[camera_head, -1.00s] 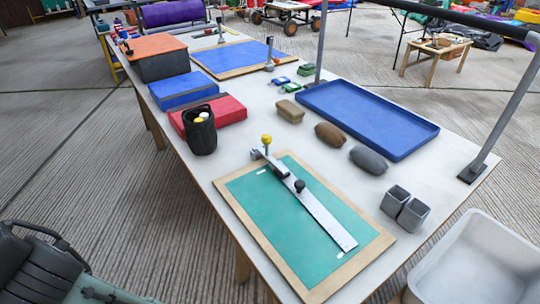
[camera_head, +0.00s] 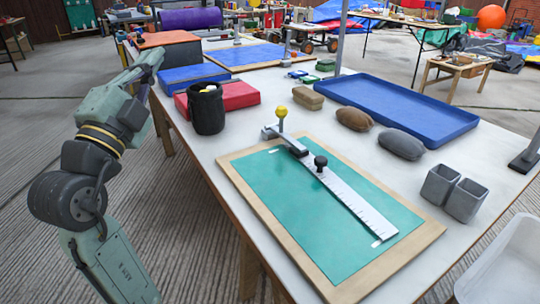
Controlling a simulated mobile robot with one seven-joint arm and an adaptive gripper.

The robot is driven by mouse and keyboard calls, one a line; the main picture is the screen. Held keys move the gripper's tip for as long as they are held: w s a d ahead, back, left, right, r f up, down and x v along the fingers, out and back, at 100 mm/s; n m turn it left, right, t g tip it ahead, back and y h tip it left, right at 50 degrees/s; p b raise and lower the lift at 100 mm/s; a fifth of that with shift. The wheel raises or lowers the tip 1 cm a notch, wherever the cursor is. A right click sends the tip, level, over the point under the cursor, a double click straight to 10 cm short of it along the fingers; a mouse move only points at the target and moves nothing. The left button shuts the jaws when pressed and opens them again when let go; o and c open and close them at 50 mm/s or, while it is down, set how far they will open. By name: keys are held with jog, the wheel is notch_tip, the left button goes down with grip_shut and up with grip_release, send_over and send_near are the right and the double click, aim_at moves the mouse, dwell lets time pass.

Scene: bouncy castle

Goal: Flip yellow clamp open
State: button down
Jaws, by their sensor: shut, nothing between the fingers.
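The yellow clamp (camera_head: 281,111) shows as a round yellow knob on a short upright stem. It stands at the far end of a white ruled bar (camera_head: 345,195), beside a dark hinge-like block (camera_head: 291,146). The bar lies diagonally across a green board (camera_head: 280,205) with a wooden frame. A black knob (camera_head: 320,162) stands on the bar, nearer to me than the yellow one. My arm is bent at the left of the view, off the table's left side and away from the clamp. I cannot make out my gripper's fingers.
A black cup (camera_head: 208,112) stands left of the clamp, near red and blue blocks. Behind the board lie a tan block (camera_head: 307,97) and two beanbag-like lumps, by a blue tray (camera_head: 455,130). Two grey square cups (camera_head: 465,200) stand right.

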jog(key=d+f+m+g+h+b, duration=0.1)
jog(key=d+f+m+g+h, duration=0.2)
jog(key=d+f+m, duration=0.1)
jog(key=d+f+m+g+h+b, duration=0.2)
jog(key=d+f+m+g+h, duration=0.1)
jog(key=d+f+m+g, duration=0.1)
jog(key=d+f+m+g+h+b, duration=0.2)
jog(key=d+f+m+g+h, duration=0.1)
jog(key=d+f+m, duration=0.2)
jog(key=shift+w+f+m, duration=0.2)
jog(key=shift+f+m, duration=0.05)
jog(key=shift+f, duration=0.3)
jog(key=shift+w+f+m, duration=0.15)
jog(key=shift+f+m, duration=0.1)
jog(key=shift+f, duration=0.3)
jog(key=shift+s+d+f+m+g, duration=0.2)
jog(key=shift+d+f+m+g, duration=0.2)
jog(key=shift+g, duration=0.1)
jog(key=shift+r, duration=0.1)
jog(key=x, duration=1)
jog(key=shift+s+r, duration=0.1)
jog(key=shift+r, duration=0.1)
jog(key=shift+r, duration=0.1)
jog(key=shift+r+n, duration=0.15)
jog(key=shift+n, duration=0.25)
